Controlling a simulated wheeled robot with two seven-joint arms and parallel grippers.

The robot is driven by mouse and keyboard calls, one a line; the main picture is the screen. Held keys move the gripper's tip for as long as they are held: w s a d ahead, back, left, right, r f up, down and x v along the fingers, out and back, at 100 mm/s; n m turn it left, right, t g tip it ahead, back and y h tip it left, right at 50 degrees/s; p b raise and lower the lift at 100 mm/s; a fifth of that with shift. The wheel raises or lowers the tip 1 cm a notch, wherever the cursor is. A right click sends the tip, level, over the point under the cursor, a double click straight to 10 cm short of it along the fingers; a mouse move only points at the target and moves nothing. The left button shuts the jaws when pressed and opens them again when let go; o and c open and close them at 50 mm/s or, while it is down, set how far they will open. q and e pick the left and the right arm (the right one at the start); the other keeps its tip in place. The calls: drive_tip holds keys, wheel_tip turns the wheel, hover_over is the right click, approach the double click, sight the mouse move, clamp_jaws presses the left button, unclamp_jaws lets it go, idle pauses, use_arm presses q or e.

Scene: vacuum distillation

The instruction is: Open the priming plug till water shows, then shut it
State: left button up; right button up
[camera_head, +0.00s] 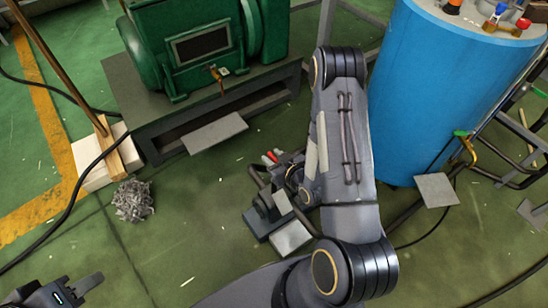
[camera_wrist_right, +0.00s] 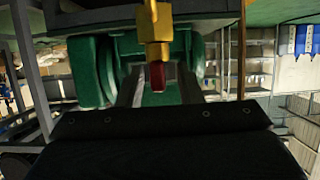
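In the right wrist view a brass fitting with a red end (camera_wrist_right: 157,45) hangs down from the top edge, in front of the green machine. My right gripper (camera_wrist_right: 160,82) has its two grey fingers spread on either side of the red end. Visible gaps separate them from it, and I cannot tell the depth between them. In the head view my right forearm crosses the middle and I cannot make out the fingertips there. Small red-tipped parts (camera_head: 270,157) show beside that arm. My left gripper (camera_head: 78,289) is at the lower left corner, partly cut off, away from the equipment. No water is visible.
A green machine (camera_head: 150,55) stands on a dark stand (camera_head: 125,90). A blue tank (camera_head: 425,95) is at the right. A small grey unit with a plate (camera_head: 292,238) sits by my right arm. A metal shavings heap (camera_head: 133,201) and cables lie on the floor.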

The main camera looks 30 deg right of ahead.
drive_tip(key=shift+c, duration=0.4)
clamp_jaws()
